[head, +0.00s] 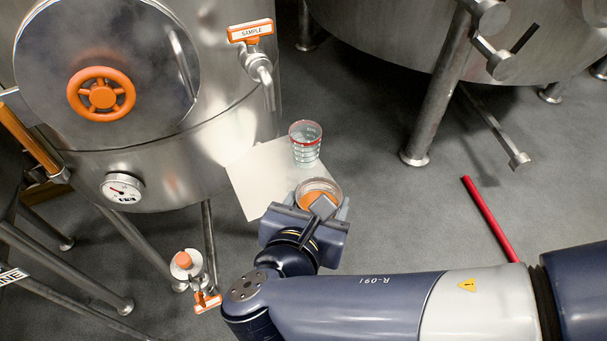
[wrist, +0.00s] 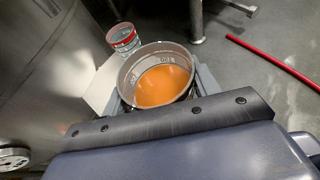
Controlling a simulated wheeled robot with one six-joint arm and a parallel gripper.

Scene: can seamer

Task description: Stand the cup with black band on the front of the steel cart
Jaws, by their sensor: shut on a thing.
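My gripper (head: 322,205) is shut on a clear cup (head: 317,186) part filled with orange liquid. The wrist view shows this cup (wrist: 158,76) upright between the two fingers, its open top facing the camera, with faint markings inside its wall. Its outer side is mostly hidden by my gripper, and I cannot make out a black band. A second clear cup with a red rim band (head: 305,144) stands on a pale flat top (head: 250,178), beyond my gripper. I cannot tell whether this top is the steel cart. The held cup appears over or beside its near right edge.
A steel tank (head: 190,160) with an orange handwheel (head: 101,94) stands at the left. Its sample tap (head: 262,72) hangs close to the pale top. Another tank on legs (head: 435,100) is behind. A red bar (head: 489,218) lies on the floor at the right.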

